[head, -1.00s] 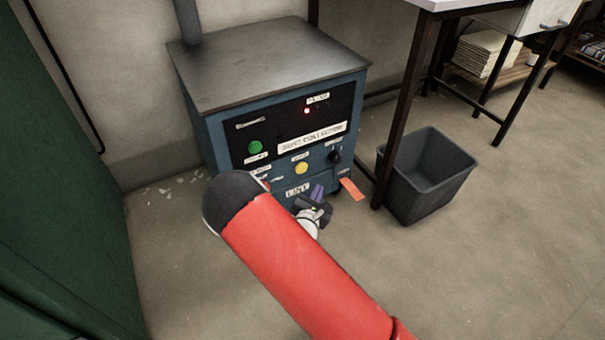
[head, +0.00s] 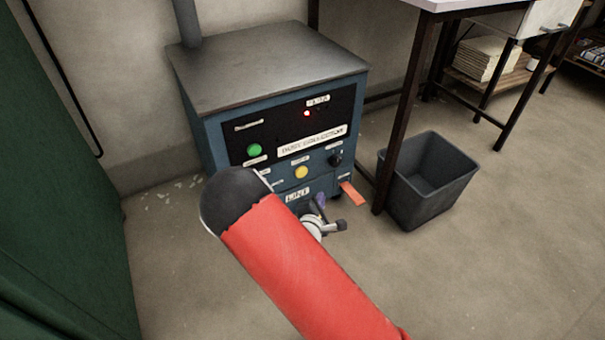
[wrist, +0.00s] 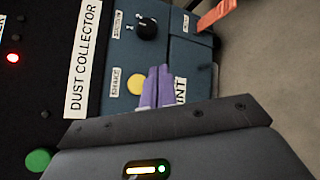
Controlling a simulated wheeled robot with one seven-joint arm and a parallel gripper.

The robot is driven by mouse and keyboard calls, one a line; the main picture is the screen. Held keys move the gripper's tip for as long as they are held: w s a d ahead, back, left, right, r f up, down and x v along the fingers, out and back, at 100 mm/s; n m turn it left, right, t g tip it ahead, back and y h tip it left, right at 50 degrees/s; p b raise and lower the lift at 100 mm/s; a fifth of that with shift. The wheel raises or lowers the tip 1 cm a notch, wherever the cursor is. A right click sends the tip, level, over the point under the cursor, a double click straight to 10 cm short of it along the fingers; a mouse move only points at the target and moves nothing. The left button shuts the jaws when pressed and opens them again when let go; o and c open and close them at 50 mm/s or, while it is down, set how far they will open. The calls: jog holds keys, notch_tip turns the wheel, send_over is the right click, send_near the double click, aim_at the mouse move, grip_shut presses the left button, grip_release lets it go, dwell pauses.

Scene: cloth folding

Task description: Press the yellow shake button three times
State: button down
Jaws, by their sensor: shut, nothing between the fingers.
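The yellow shake button (head: 301,172) is on the front panel of the blue dust collector (head: 215,140), below its nameplate. In the wrist view the yellow button (wrist: 137,85) shows beside the purple fingertips, with its label "SHAKE" next to it. My gripper (wrist: 160,75) is shut and empty, its two purple fingers together. In the head view my gripper (head: 320,203) is below and to the right of the button, in front of the lint drawer. The button is not covered. I cannot tell how far the fingertips are from the panel.
A green button (head: 254,150), a black knob (head: 335,160) and a lit red lamp (head: 307,113) share the panel. An orange tag (head: 353,193) sticks out at the lower right. A grey bin (head: 430,185) stands right of the collector beside a table. A green surface (head: 60,200) fills the left.

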aim_at(304, 173)
jog(key=w+a+b, duration=0.1)
jog(key=w+a, duration=0.3)
jog(key=w, duration=0.2)
jog(key=shift+w+a, duration=0.3)
jog(key=shift+w, duration=0.1)
jog(key=shift+w, duration=0.1)
dwell(1.7)
jog(key=shift+w+a, duration=0.25)
jog(key=shift+w+a+b, duration=0.45)
jog(key=shift+w+b, duration=0.05)
jog(key=shift+w, duration=0.15)
dwell(1.0)
jog(key=shift+s, duration=0.1)
jog(key=shift+s+d, duration=0.7)
jog(key=shift+s, duration=0.2)
jog(key=shift+s+d, duration=0.7)
jog(key=shift+s, duration=0.35)
jog(key=shift+s+d, duration=0.7)
jog(key=shift+s, duration=0.35)
